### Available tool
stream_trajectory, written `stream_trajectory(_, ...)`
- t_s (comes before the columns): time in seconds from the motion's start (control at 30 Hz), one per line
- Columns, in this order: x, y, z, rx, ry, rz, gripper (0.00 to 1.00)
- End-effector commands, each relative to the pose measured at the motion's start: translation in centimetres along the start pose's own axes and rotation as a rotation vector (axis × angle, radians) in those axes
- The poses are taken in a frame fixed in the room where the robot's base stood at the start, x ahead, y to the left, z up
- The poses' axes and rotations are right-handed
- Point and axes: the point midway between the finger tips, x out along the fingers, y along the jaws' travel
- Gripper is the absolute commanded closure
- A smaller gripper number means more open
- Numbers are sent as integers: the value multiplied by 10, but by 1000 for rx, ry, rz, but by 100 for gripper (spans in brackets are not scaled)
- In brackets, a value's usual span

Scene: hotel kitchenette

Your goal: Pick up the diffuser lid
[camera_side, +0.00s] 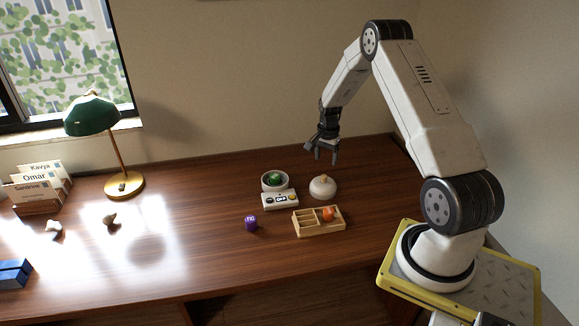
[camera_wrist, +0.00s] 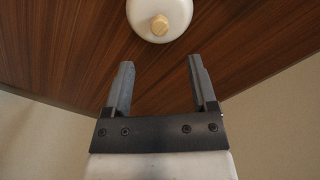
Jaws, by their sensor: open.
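The diffuser lid (camera_side: 322,188) looks like a white dome with a small pale wooden knob on top. It sits on the wooden desk, right of a bowl and behind a divided tray. In the wrist view the white dome (camera_wrist: 158,14) shows at the top edge, partly cut off, with its knob facing the camera. My gripper (camera_side: 326,160) hangs above the desk, above and apart from the lid. In the wrist view my gripper (camera_wrist: 156,72) is open, with nothing between its two dark fingers. The lid lies beyond the fingertips.
A round bowl (camera_side: 265,184) holds something green. A white panel with buttons (camera_side: 280,201) and a wooden tray (camera_side: 306,233) with an orange item stand close by. A purple die (camera_side: 251,223) is to their left. A green lamp (camera_side: 92,114) stands farther left. The desk's back right is clear.

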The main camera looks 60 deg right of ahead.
Motion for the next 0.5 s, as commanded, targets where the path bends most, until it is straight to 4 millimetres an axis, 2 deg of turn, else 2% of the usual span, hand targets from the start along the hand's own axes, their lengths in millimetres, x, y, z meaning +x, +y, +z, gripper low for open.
stream_trajectory(0.17,2,0,0,1,0,1,26)
stream_trajectory(0.5,25,0,0,-2,0,0,26)
